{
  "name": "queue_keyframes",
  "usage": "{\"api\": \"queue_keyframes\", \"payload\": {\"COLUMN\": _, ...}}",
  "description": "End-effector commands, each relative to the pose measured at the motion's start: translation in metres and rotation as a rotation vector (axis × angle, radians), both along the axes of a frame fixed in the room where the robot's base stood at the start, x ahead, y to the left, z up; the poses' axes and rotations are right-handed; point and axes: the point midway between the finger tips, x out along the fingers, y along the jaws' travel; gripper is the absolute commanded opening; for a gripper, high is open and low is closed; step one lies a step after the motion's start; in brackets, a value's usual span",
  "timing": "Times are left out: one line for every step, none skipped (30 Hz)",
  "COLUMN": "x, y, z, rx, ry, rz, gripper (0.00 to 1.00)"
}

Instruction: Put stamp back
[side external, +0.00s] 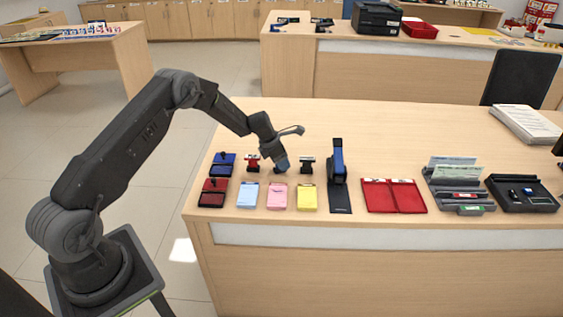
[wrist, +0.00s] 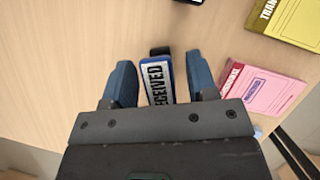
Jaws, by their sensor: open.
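My gripper (side external: 281,163) is low over the back row of stamps on the counter. In the wrist view its two blue fingers (wrist: 160,64) are open, one on each side of a stamp with a blue-edged label (wrist: 160,84) reading "RECEIVED". Gaps show between the stamp and both fingers. In the side view the gripper mostly hides this stamp. A red stamp (side external: 252,162) stands to its left and a black stamp (side external: 307,164) to its right. A blue ink pad (side external: 223,170) and a red ink pad (side external: 213,196) lie at the left.
Blue (side external: 248,197), pink (side external: 278,197) and yellow (side external: 307,199) pads lie along the front. The pink pad (wrist: 262,85) bears a stamped mark in the wrist view. A tall dark blue device (side external: 338,163) stands to the right, then red folders (side external: 393,196). Counter behind the stamps is clear.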

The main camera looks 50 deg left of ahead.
Motion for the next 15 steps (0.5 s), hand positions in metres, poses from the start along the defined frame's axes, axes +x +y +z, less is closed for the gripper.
{"api": "queue_keyframes", "payload": {"x": -0.002, "y": 0.002, "z": 0.009, "rx": 0.001, "ry": -0.003, "rz": 0.001, "gripper": 0.53}}
{"api": "queue_keyframes", "payload": {"x": -0.004, "y": 0.003, "z": 0.014, "rx": 0.001, "ry": -0.003, "rz": 0.002, "gripper": 0.53}}
{"api": "queue_keyframes", "payload": {"x": -0.007, "y": 0.004, "z": 0.022, "rx": 0.001, "ry": -0.003, "rz": 0.002, "gripper": 0.53}}
{"api": "queue_keyframes", "payload": {"x": -0.009, "y": 0.005, "z": 0.028, "rx": 0.002, "ry": -0.004, "rz": 0.002, "gripper": 0.53}}
{"api": "queue_keyframes", "payload": {"x": -0.012, "y": 0.006, "z": 0.034, "rx": 0.002, "ry": -0.004, "rz": 0.002, "gripper": 0.53}}
{"api": "queue_keyframes", "payload": {"x": -0.015, "y": 0.008, "z": 0.042, "rx": 0.002, "ry": -0.005, "rz": 0.003, "gripper": 0.53}}
{"api": "queue_keyframes", "payload": {"x": -0.017, "y": 0.008, "z": 0.048, "rx": 0.002, "ry": -0.005, "rz": 0.002, "gripper": 0.53}}
{"api": "queue_keyframes", "payload": {"x": -0.02, "y": 0.009, "z": 0.054, "rx": 0.002, "ry": -0.004, "rz": 0.002, "gripper": 0.53}}
{"api": "queue_keyframes", "payload": {"x": -0.023, "y": 0.01, "z": 0.062, "rx": 0.001, "ry": -0.004, "rz": 0.001, "gripper": 0.53}}
{"api": "queue_keyframes", "payload": {"x": -0.025, "y": 0.011, "z": 0.067, "rx": 0.001, "ry": -0.004, "rz": 0.001, "gripper": 0.53}}
{"api": "queue_keyframes", "payload": {"x": -0.027, "y": 0.012, "z": 0.073, "rx": 0.002, "ry": -0.004, "rz": 0.002, "gripper": 0.53}}
{"api": "queue_keyframes", "payload": {"x": -0.03, "y": 0.013, "z": 0.079, "rx": 0.003, "ry": -0.003, "rz": 0.002, "gripper": 0.53}}
{"api": "queue_keyframes", "payload": {"x": -0.031, "y": 0.014, "z": 0.083, "rx": 0.003, "ry": -0.003, "rz": 0.002, "gripper": 0.53}}
{"api": "queue_keyframes", "payload": {"x": -0.033, "y": 0.015, "z": 0.087, "rx": 0.001, "ry": -0.003, "rz": 0.002, "gripper": 0.53}}
{"api": "queue_keyframes", "payload": {"x": -0.035, "y": 0.015, "z": 0.092, "rx": 0.001, "ry": -0.003, "rz": 0.001, "gripper": 0.53}}
